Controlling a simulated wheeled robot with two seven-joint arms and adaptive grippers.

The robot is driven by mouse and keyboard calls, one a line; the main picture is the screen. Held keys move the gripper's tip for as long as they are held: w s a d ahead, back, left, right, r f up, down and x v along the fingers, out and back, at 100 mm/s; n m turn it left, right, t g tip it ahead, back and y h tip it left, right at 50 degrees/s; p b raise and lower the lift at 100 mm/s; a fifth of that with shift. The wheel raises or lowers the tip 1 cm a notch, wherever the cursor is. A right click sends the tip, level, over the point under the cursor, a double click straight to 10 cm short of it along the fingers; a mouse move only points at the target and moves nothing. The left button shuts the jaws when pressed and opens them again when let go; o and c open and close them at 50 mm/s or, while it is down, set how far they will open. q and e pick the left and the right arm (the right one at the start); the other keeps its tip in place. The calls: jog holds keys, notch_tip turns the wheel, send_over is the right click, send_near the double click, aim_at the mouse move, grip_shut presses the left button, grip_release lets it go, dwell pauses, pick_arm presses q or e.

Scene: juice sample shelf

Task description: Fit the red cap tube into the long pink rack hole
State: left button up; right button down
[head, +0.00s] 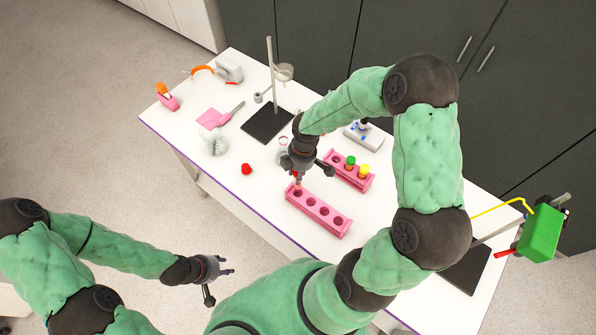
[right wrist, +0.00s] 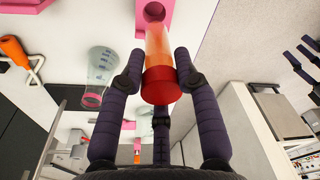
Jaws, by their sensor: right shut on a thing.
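The red cap tube (right wrist: 158,50) has a red cap and an orange body. My right gripper (head: 297,176) is shut on it near the cap (right wrist: 162,86). In the head view the tube hangs over the left end of the long pink rack (head: 325,222), mostly hidden by my gripper. In the right wrist view its far end is close to a round rack hole (right wrist: 153,12); I cannot tell whether it has entered. Several other holes of this rack look empty. My left gripper (head: 219,280) is open and empty, off the table's front edge.
A shorter pink rack (head: 350,177) behind holds green-capped and yellow-capped tubes. A loose red object (head: 246,169) lies left of the long rack. A glass flask (head: 214,143), a retort stand (head: 268,122) and a blue-white device (head: 364,133) stand further back.

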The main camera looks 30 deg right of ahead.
aim_at(298, 187)
jog(key=shift+f+b, duration=1.15)
jog(key=shift+f, duration=0.45)
jog(key=shift+s, duration=0.1)
jog(key=shift+f+b, duration=2.9)
jog(key=shift+f, duration=0.3)
dwell(0.4)
jog(key=c, duration=0.8)
grip_release()
jog(key=shift+c, duration=0.2)
jog(key=shift+r, duration=0.15)
jog(key=r, duration=0.8)
jog(key=d+r, duration=0.1)
jog(key=r, duration=0.2)
jog(key=shift+s+r, duration=0.1)
jog(key=shift+r, duration=0.3)
